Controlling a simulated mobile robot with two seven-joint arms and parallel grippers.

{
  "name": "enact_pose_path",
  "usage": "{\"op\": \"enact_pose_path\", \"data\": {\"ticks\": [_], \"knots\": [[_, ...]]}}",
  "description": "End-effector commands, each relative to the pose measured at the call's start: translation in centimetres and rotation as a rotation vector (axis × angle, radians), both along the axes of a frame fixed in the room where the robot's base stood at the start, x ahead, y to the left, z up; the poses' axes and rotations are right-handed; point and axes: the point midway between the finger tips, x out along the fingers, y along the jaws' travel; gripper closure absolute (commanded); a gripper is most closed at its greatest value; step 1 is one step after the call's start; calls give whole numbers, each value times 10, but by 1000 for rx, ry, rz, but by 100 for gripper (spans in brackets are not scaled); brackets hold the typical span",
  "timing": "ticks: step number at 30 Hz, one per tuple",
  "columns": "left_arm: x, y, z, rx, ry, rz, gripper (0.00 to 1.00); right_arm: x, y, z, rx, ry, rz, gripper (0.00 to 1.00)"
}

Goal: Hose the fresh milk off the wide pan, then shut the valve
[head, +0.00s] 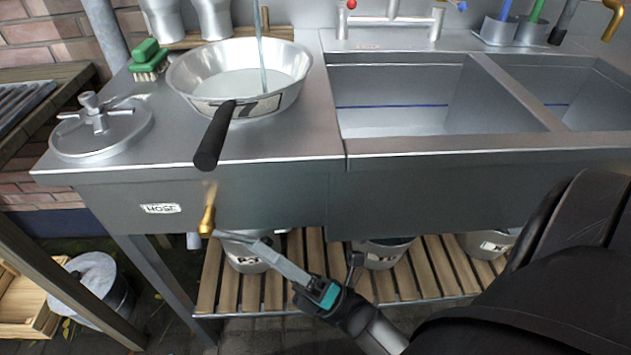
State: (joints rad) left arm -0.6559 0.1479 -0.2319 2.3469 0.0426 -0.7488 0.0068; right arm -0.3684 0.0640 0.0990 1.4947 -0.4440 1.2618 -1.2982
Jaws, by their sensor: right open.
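The wide pan (190,82) sits on the left end of the steel counter, its black handle toward me. A pale, greyish layer covers its floor; I cannot tell milk from water. A thin bluish column (263,68) comes down into the pan from above; it looks like running water. The brass valve lever (207,218) points down on the counter front, beside a label reading HOSE (161,208). My right gripper (300,258) is open and empty, below the counter front and right of the lever, with one finger reaching toward it. My left gripper is out of view.
A round steel lid (100,130) and a green brush (148,58) lie left of the pan. Two sink basins (400,105) are at the right. Buckets (385,252) stand on the slatted shelf (290,270) below. A dark part of mine covers the lower right.

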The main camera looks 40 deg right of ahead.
Motion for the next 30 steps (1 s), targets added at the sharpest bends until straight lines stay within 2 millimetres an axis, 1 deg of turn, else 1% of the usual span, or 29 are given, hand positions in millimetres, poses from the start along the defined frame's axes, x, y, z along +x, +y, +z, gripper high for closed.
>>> {"op": "enact_pose_path", "data": {"ticks": [1,6,9,13,19,30], "knots": [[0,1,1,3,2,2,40,-9,-6,-9,-2,7,-1,55],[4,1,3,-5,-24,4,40,-37,-24,-35,-2,5,-1,55],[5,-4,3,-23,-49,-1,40,-51,-34,-48,0,3,-2,55],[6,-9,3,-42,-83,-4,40,-64,-42,-60,0,0,-2,55],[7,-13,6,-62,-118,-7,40,-74,-48,-67,0,-1,-3,55],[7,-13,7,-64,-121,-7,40,-75,-49,-68,0,-2,-2,55]]}}
